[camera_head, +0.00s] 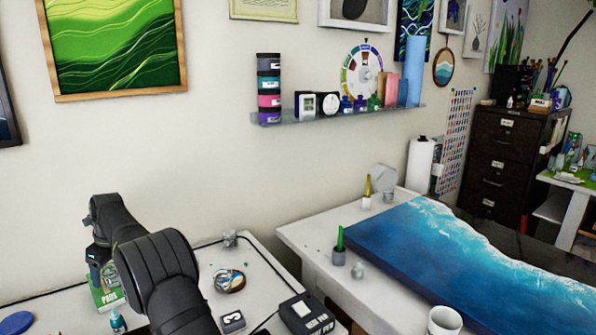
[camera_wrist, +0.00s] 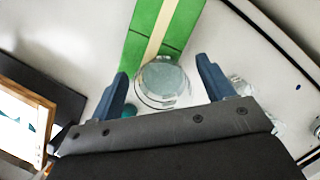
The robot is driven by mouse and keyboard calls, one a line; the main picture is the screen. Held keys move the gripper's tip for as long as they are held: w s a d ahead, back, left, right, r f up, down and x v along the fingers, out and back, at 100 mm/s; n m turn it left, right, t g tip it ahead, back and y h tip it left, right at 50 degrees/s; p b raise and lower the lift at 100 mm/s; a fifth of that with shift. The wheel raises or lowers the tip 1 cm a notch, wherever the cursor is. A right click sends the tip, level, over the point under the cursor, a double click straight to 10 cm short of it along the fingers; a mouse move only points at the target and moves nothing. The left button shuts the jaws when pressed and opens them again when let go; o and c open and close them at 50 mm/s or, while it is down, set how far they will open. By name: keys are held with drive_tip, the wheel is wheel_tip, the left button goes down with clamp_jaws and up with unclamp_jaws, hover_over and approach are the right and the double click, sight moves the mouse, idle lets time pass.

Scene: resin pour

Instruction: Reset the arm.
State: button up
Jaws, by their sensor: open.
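My gripper (camera_wrist: 161,70) is open, with its two blue fingers spread apart in the wrist view. A round, clear-looking cup or lid (camera_wrist: 163,80) shows between the fingers in that view. I cannot tell how far below them it is, and nothing is seen clamped. In the head view my dark arm reaches over the left worktable (camera_head: 262,283), and the gripper end is mostly hidden behind my arm links, close by a green box (camera_head: 107,293) marked PADS. The green box also shows at the top of the wrist view (camera_wrist: 138,45).
A teal bottle (camera_head: 117,321), a round dish (camera_head: 229,281), a small jar (camera_head: 230,238) and a dark device (camera_head: 306,315) stand on the left table. A blue resin panel (camera_head: 430,250) lies on the right table. A wall shelf (camera_head: 340,115) carries paints and cups.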

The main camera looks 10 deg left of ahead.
drive_tip(key=v, duration=0.4)
drive_tip(key=shift+w+a+r, duration=0.2)
drive_tip(key=shift+a+r, duration=0.1)
drive_tip(key=shift+a, duration=0.05)
drive_tip(key=w+d+r, duration=0.5)
drive_tip(key=d+r, duration=0.2)
drive_tip(key=d, duration=0.3)
drive_tip(key=s+a+f+n, duration=0.1)
drive_tip(key=s+a+f, duration=0.3)
drive_tip(key=s+a, duration=0.1)
drive_tip(key=s+a+f+n, duration=0.2)
drive_tip(key=s+a+f, duration=0.2)
drive_tip(key=s, duration=0.4)
drive_tip(key=s+a+f+n+g, duration=0.1)
drive_tip(key=s+a+f, duration=0.4)
drive_tip(key=s+a, duration=0.1)
drive_tip(key=shift+s+a+f+n, duration=0.1)
drive_tip(key=shift+s+n, duration=0.2)
drive_tip(key=shift+s, duration=0.45)
drive_tip(key=shift+s+x, duration=0.25)
drive_tip(key=shift+x, duration=1.75)
drive_tip(key=shift+w, duration=0.1)
